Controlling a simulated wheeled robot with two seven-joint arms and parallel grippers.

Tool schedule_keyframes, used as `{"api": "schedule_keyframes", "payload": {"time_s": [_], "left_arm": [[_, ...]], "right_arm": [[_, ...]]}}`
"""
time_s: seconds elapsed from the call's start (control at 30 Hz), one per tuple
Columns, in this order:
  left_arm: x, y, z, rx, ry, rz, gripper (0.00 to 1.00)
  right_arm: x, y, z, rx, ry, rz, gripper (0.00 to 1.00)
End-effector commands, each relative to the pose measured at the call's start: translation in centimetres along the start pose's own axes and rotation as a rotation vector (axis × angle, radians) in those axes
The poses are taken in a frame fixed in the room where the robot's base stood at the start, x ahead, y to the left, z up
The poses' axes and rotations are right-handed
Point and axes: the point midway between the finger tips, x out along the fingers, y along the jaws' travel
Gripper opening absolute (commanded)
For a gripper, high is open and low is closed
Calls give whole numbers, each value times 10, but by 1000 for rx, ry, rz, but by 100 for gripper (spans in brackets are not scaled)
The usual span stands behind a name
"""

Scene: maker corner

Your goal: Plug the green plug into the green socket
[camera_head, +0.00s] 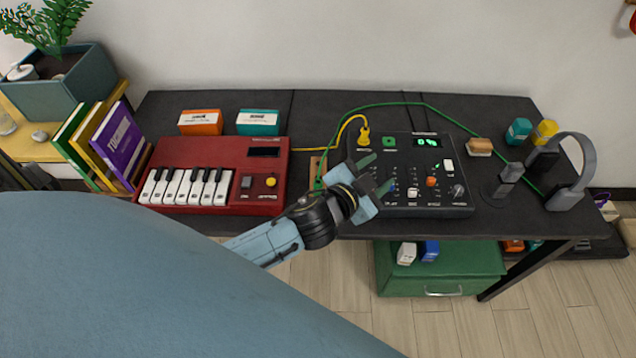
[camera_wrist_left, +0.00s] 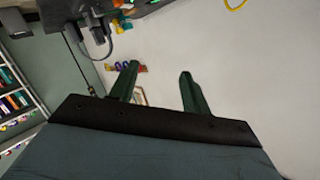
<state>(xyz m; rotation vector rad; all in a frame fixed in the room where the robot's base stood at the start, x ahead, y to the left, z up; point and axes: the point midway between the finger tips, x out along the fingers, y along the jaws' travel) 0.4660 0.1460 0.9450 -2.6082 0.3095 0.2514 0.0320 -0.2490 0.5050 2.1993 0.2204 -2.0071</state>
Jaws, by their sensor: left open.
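The green socket (camera_head: 389,143) is on the upper left of the black control box (camera_head: 455,208), and I see no plug in it. A green cable (camera_head: 420,104) arcs over the table behind the box and comes down left of it, near a brown wooden piece (camera_head: 314,168). My left gripper (camera_head: 375,174) is over the box's left part, just below the socket in the picture. Its fingers are apart with nothing between them, also in the left wrist view (camera_wrist_left: 158,76). My right gripper is not in view.
A yellow plug (camera_head: 363,137) with a yellow cable stands left of the green socket. A red keyboard (camera_head: 222,155) is at the left, with orange (camera_head: 200,122) and teal (camera_head: 258,122) boxes behind it. Headphones on a stand (camera_head: 569,180) are at the right.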

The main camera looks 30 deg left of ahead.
Motion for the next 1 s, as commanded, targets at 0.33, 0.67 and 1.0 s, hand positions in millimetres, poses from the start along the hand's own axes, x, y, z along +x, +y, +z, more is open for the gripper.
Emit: {"api": "schedule_keyframes", "payload": {"time_s": [0.33, 0.67, 1.0], "left_arm": [[5, 73, -127, 677, 771, 513, 47], [0, 7, 27, 1410, 387, 1301, 47], [-9, -117, 90, 1593, -179, 1518, 47]], "right_arm": [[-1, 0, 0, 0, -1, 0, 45], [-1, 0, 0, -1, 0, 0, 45], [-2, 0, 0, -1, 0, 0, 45]]}}
